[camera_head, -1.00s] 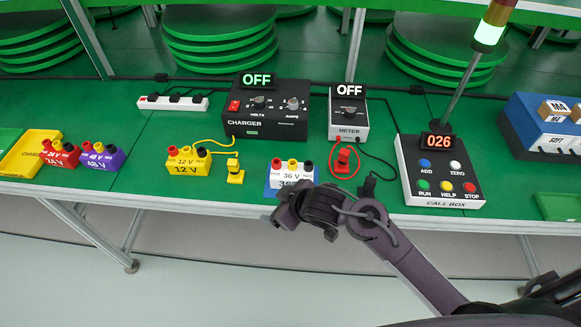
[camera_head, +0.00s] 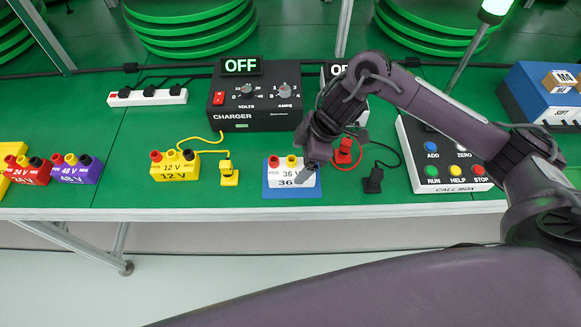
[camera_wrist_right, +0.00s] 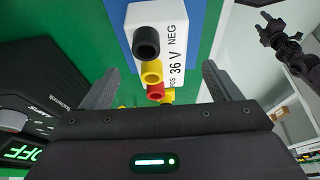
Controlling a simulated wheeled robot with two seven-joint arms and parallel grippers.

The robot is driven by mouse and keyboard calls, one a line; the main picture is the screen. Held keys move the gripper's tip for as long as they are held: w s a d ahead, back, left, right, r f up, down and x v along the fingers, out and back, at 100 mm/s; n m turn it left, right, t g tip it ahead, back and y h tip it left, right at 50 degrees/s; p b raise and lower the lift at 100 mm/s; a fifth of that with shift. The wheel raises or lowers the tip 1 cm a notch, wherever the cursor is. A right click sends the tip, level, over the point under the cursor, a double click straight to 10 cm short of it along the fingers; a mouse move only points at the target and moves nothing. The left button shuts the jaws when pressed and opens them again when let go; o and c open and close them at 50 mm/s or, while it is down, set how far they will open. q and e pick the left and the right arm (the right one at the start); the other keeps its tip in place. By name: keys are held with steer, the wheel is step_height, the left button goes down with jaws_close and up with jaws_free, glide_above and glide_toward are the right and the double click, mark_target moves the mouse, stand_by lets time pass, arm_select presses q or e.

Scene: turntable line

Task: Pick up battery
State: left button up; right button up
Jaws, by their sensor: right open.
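The white 36 V battery (camera_head: 280,176) stands on a blue mat (camera_head: 268,193) near the table's front edge, with coloured terminals on top. My right gripper (camera_head: 308,176) is open at its right end and hides part of it. In the right wrist view the battery (camera_wrist_right: 170,42) lies ahead between the two open fingers (camera_wrist_right: 163,88), with a gap on each side. Other batteries stand to the left: yellow 12 V (camera_head: 175,172), purple 48 V (camera_head: 80,174) and red 24 V (camera_head: 28,176). A dark jointed part, seemingly my left gripper (camera_wrist_right: 270,28), shows small in the wrist view.
The charger (camera_head: 256,112), reading OFF, stands behind the battery. The meter is mostly hidden by my right arm. A red plug (camera_head: 345,152) and black plug (camera_head: 373,181) are close on the right, then the call box (camera_head: 436,182).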

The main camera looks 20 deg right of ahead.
mark_target(295, 162)
steer(key=x, duration=0.5)
steer(key=shift+a+f, duration=0.2)
steer(key=shift+f, duration=0.1)
steer(key=c, duration=1.4)
steer(key=shift+w+r, duration=0.15)
steer(key=shift+c, duration=0.7)
steer(key=shift+r, duration=0.1)
